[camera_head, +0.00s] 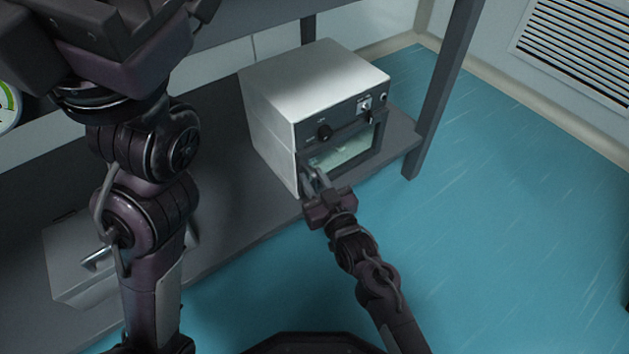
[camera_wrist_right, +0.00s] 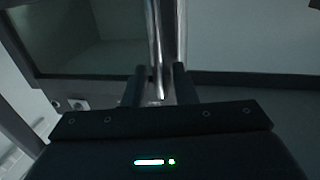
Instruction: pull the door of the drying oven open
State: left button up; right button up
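The drying oven (camera_head: 285,95) is a light box with a dark front, standing on a low grey shelf. Its door (camera_head: 345,148) has a glass window and looks shut, below the knobs. My right gripper (camera_head: 312,180) is at the left edge of the door. In the right wrist view, the upright metal door handle (camera_wrist_right: 166,40) runs between the fingers of my right gripper (camera_wrist_right: 160,85), which are close together around it. The handle's lower end is partly hidden between the fingers. My left arm fills the left of the head view; its fingertips do not show.
The grey shelf (camera_head: 225,205) extends left of the oven, with a light box (camera_head: 75,265) at its left end. A dark table leg (camera_head: 445,90) stands right of the oven. The blue floor (camera_head: 500,220) in front and to the right is clear.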

jog(key=shift+c, duration=0.2)
grip_shut()
jog(key=shift+d, duration=0.1)
